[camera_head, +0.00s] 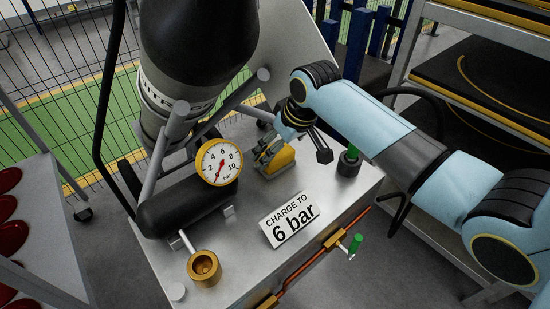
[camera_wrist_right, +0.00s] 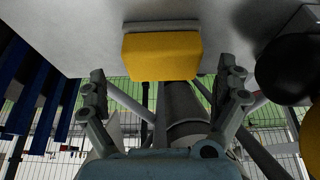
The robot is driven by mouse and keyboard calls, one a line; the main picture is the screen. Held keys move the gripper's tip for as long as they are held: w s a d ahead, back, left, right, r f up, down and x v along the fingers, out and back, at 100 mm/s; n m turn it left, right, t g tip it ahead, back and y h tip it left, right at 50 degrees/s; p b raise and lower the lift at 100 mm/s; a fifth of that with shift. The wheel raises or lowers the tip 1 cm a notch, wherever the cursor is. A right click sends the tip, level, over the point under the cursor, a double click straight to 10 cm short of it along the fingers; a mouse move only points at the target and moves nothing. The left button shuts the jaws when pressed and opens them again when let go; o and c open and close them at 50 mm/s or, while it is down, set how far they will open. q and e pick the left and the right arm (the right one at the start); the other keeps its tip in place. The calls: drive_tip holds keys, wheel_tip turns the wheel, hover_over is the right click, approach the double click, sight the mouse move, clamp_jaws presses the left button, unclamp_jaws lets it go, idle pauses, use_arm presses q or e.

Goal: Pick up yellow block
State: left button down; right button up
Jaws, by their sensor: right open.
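The yellow block (camera_head: 281,160) sits on the grey metal bench top, partly hidden by my right gripper in the head view. In the right wrist view the yellow block (camera_wrist_right: 162,56) shows nearly whole, with a grey strip along its upper edge. My right gripper (camera_head: 294,150) is over the block, with its fingers spread. In the wrist view the fingers of the right gripper (camera_wrist_right: 165,80) stand wide apart, one to each side of the block, with visible gaps. I cannot tell the exact height over the block. My left gripper is not in view.
On the bench (camera_head: 235,255) stand a pressure gauge (camera_head: 219,162), a black cylinder (camera_head: 185,205), a brass cup (camera_head: 204,268) and a "6 bar" sign (camera_head: 290,219). A green-topped black knob (camera_head: 349,161) is right of the block. A large dark cylinder (camera_head: 200,45) rises behind.

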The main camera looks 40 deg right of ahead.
drive_tip(key=x, duration=0.4)
drive_tip(key=shift+a+f, duration=0.1)
drive_tip(key=shift+a, duration=0.05)
drive_tip(key=c, duration=1.2)
drive_tip(key=shift+o, duration=0.2)
wheel_tip(320, 180, up, 8)
drive_tip(key=shift+f, duration=0.2)
drive_tip(key=s+d, duration=0.1)
drive_tip(key=s, duration=1.7)
drive_tip(key=shift+d+f, duration=0.2)
drive_tip(key=o, duration=0.6)
drive_tip(key=c, duration=0.3)
